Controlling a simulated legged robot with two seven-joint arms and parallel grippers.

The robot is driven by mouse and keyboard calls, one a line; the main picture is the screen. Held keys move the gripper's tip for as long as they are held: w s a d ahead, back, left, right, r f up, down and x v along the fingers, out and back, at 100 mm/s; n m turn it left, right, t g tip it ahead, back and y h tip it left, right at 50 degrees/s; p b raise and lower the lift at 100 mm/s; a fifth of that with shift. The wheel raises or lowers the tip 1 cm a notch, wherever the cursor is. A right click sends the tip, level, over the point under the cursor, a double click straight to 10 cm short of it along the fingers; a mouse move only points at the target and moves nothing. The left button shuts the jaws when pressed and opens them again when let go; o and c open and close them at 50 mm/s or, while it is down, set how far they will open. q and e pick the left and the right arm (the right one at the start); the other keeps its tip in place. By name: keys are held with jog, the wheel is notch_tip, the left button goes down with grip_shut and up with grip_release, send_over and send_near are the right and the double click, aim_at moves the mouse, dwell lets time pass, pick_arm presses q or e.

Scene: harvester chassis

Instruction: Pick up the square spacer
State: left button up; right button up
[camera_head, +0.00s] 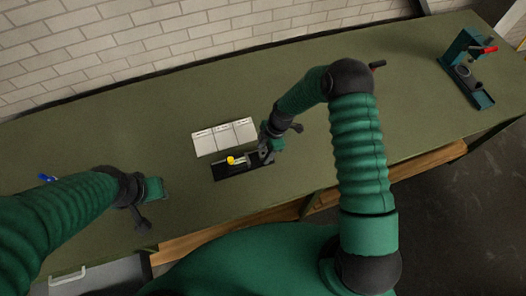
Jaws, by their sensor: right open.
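A black tray (231,176) lies on the green bench, with a yellow part (232,161) and small pale pieces in it. I cannot tell which small piece is the square spacer; it is too small or hidden. My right gripper (265,153) is at the right end of the tray, pointing down and partly covering it. It is open, and I cannot tell whether it touches anything. My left gripper (148,204) is over the front left part of the bench, well apart from the tray. Its fingers are not clear.
White cards (225,137) lie just behind the tray. A teal press-like fixture (467,68) with a red handle stands at the far right. A small blue item (47,178) lies at the left. A brick wall runs behind the bench. The right half of the bench is mostly clear.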

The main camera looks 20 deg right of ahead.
jog(key=shift+w+f, duration=0.1)
jog(key=shift+f, duration=0.15)
grip_shut()
jog(key=shift+r, duration=0.1)
